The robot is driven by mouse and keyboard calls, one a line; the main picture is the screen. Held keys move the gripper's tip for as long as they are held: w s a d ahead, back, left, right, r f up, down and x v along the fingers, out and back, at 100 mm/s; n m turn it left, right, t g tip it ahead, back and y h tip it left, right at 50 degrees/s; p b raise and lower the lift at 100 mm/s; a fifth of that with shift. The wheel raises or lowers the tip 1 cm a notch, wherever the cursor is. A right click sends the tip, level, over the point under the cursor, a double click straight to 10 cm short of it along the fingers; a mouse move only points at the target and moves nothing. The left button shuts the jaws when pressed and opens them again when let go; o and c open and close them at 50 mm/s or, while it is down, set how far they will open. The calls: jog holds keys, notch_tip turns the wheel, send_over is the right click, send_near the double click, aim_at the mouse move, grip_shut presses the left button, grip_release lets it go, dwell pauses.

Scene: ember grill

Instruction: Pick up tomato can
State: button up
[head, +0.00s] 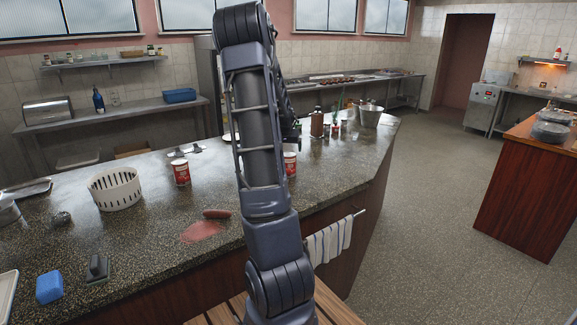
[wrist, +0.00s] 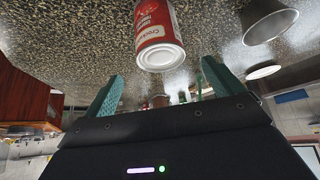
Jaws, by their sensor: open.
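A red can with a white label reading like crushed tomatoes (wrist: 158,35) shows in the wrist view, where the picture looks upside down. It lies just beyond the gap between the teal fingers of my gripper (wrist: 163,85). The fingers are apart with nothing between them. In the head view one red-and-white can (head: 290,163) stands on the speckled counter (head: 130,235), partly hidden by my arm. A similar can (head: 181,173) stands upright left of my arm. My gripper is mostly hidden behind my arm there.
A white slotted basket (head: 115,189) stands left of the cans. A reddish spill (head: 200,232) and a brown-red item (head: 216,213) lie near the counter's front. A brown bottle (head: 317,123) and a metal pot (head: 370,117) stand at the back right.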

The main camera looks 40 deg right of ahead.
aim_at(289, 158)
jog(key=x, duration=0.9)
jog(key=shift+f, duration=0.35)
jog(key=shift+w, duration=0.1)
jog(key=c, duration=1.4)
